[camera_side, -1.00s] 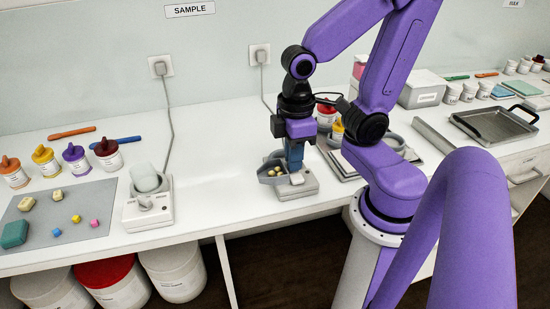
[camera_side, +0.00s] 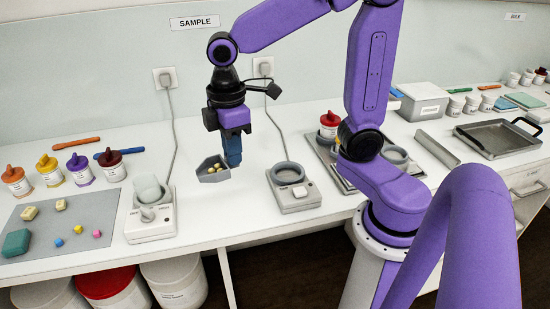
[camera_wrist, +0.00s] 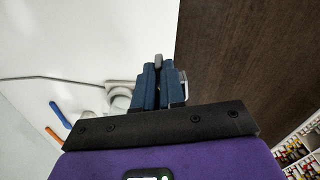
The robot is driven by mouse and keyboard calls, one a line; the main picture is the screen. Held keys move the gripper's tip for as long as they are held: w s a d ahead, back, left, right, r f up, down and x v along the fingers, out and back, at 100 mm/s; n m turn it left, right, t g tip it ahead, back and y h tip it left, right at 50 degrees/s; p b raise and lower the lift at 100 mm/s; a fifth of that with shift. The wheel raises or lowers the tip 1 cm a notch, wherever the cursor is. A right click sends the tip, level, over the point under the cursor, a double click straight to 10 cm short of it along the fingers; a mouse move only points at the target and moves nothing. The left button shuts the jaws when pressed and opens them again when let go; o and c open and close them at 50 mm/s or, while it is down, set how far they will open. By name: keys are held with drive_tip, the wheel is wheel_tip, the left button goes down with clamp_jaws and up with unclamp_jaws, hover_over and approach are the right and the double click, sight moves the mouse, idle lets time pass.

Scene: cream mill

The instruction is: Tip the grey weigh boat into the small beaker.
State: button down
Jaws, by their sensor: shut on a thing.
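The grey weigh boat (camera_side: 211,177) holds several small yellow pieces and is in the air between the two bench devices, roughly level. My gripper (camera_side: 233,163) is shut on the right end of the boat. In the wrist view my gripper's blue fingers (camera_wrist: 158,86) are closed together with a bit of grey, part of the boat (camera_wrist: 158,60), at their tips; most of the boat is hidden there. The small beaker (camera_side: 148,189), a pale translucent cup, stands on the left white device, to the left of the boat and lower.
The left device (camera_side: 150,226) and the right grey device (camera_side: 295,197) with a ring stand on the white bench. A grey mat (camera_side: 85,240) with coloured blocks lies at far left. Capped jars (camera_side: 78,168) stand behind it. Cords run up to wall sockets.

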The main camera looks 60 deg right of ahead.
drive_tip(key=w+d+f+n, duration=0.2)
drive_tip(key=w+n, duration=0.1)
drive_tip(key=w, duration=1.7)
drive_tip(key=w+a+g+h, duration=0.1)
drive_tip(key=a+g+h, duration=0.2)
drive_tip(key=a+h, duration=0.4)
drive_tip(key=shift+w+r+h, duration=0.3)
drive_tip(key=shift+w+h, duration=0.1)
drive_tip(key=shift+h, duration=1.6)
drive_tip(key=shift+a, duration=0.15)
